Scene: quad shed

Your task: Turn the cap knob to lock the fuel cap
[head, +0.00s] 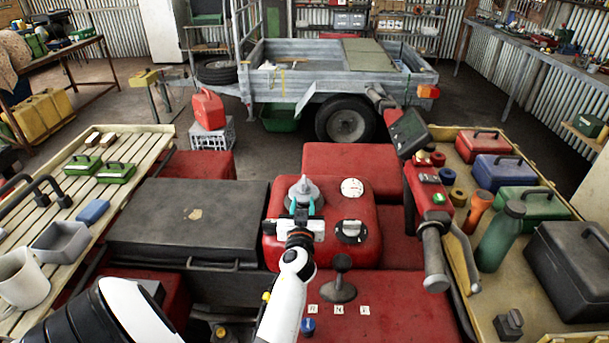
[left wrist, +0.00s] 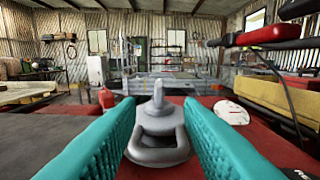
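The grey fuel cap (head: 304,193) sits on top of the red tank (head: 285,252), with an upright knob at its centre. It also shows in the left wrist view (left wrist: 158,128), centred between my fingers. My left gripper (head: 305,206), with teal finger pads, is at the near side of the cap, one finger on each side. I cannot tell whether the pads touch the cap's lower body. My right gripper is not in view.
A round white gauge (head: 352,187) and a black dial (head: 350,231) lie just right of the cap on the tank. The handlebar grip (head: 434,258) rises further right. A black lidded box (head: 185,222) is on the left. A trailer (head: 330,85) stands behind.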

